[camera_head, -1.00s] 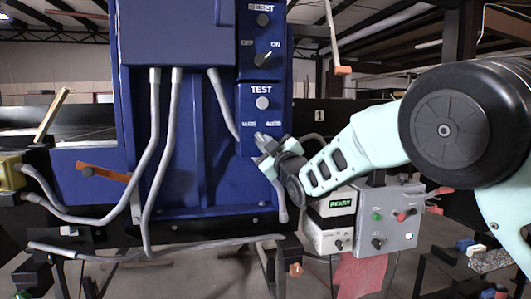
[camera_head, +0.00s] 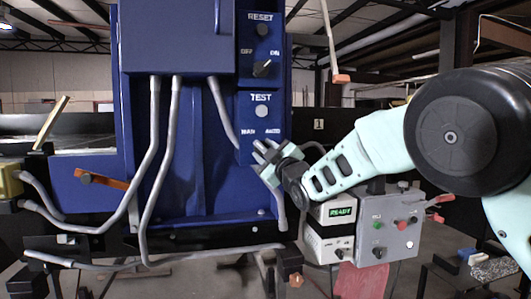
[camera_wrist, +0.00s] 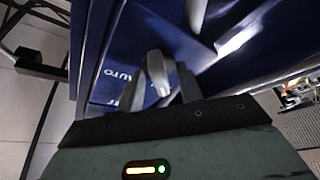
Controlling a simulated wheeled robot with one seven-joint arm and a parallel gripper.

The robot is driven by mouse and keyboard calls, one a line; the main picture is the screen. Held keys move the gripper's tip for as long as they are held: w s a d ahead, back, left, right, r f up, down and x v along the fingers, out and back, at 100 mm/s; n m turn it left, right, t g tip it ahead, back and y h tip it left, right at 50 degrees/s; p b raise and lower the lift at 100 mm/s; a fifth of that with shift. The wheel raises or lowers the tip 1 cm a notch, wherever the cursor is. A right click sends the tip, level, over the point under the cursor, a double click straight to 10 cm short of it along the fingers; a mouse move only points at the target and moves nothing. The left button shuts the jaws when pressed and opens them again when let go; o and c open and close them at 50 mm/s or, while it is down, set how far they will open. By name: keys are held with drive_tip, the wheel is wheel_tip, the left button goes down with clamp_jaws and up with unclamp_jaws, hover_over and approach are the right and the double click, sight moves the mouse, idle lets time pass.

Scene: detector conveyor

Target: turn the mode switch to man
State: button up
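The mode switch sits below the MAN and AUTO labels on the blue panel (camera_head: 243,143). In the head view my gripper (camera_head: 262,152) is in front of it and hides most of it. In the wrist view the switch's grey knob (camera_wrist: 158,74) shows between the two fingers of my gripper (camera_wrist: 160,92). The fingers are apart, one on each side of the knob, with narrow gaps visible. The AUTO label is left of the knob there. Which label the knob points to is unclear.
Above are the TEST button (camera_head: 262,111), the OFF/ON switch (camera_head: 262,69) and the RESET button (camera_head: 262,30). Grey conduits (camera_head: 148,170) run down the cabinet. A READY display box (camera_head: 329,231) and a grey control box (camera_head: 390,232) stand below my arm.

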drive_tip(key=b+v, duration=0.4)
drive_tip(key=v, duration=1.3)
drive_tip(key=shift+s, duration=0.15)
drive_tip(key=shift+d+f, duration=0.1)
drive_tip(key=shift+d, duration=0.05)
drive_tip(key=s+f+m+g+h+p, duration=0.55)
drive_tip(key=s+f+g, duration=0.35)
drive_tip(key=s, duration=0.3)
drive_tip(key=s+d+f+m+g+h+p, duration=0.1)
drive_tip(key=s+d+g, duration=0.3)
drive_tip(key=s, duration=0.8)
drive_tip(key=s+d+f+m+g+h+p, duration=0.2)
drive_tip(key=s+d+f+g+h+p, duration=0.1)
drive_tip(key=s, duration=0.9)
drive_tip(key=d+g+h, duration=0.1)
drive_tip(key=d, duration=0.1)
drive_tip(key=shift+d+f+g, duration=0.35)
drive_tip(key=shift+g, duration=0.05)
